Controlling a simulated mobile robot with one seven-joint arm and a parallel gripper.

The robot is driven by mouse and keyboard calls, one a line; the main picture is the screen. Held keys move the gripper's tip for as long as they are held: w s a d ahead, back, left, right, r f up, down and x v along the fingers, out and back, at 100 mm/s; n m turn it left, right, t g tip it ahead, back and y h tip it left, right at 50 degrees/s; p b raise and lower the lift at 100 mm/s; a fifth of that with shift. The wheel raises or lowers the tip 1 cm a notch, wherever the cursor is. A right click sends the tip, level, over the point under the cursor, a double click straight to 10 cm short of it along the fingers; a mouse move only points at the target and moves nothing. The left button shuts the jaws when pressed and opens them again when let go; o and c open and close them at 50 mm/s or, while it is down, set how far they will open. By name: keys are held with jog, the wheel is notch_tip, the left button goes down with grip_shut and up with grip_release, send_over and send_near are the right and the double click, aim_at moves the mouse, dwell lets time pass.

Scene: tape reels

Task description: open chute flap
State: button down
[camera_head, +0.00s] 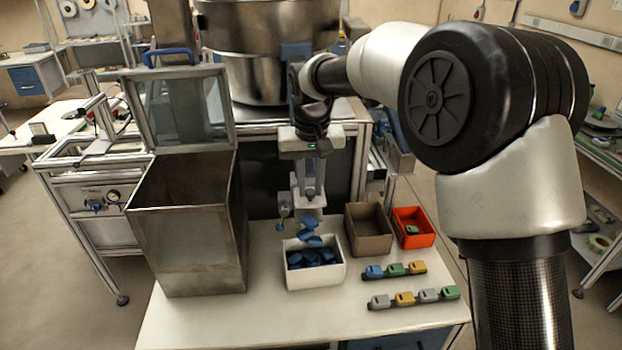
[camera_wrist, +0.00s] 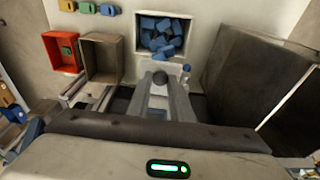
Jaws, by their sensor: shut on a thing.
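My gripper (camera_head: 309,188) points down in front of the steel hopper (camera_head: 262,75), above the back of a white bin (camera_head: 316,280). In the wrist view, its fingers (camera_wrist: 161,92) are closed around a round grey knob (camera_wrist: 160,77), which seems to belong to the chute flap. The flap itself and the chute mouth are mostly hidden by the fingers. Blue pieces (camera_head: 309,223) show just under the gripper, between it and the bin. More blue pieces (camera_head: 312,257) lie heaped in the bin, and they also show in the wrist view (camera_wrist: 160,38).
A tall metal box (camera_head: 190,240) with its glazed lid (camera_head: 180,108) raised stands left of the bin. A brown box (camera_head: 369,243) and an orange box (camera_head: 428,238) stand to the right. Two rows of small coloured blocks (camera_head: 405,298) lie in front of them. The table's front is clear.

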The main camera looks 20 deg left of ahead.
jog(key=shift+f, duration=0.1)
jog(key=c, duration=1.6)
grip_release()
jog(key=s+r, duration=0.1)
jog(key=r, duration=1)
jog(key=s+d+r, duration=0.1)
jog(key=r, duration=0.5)
jog(key=shift+s+r, duration=0.15)
jog(key=shift+s, duration=0.15)
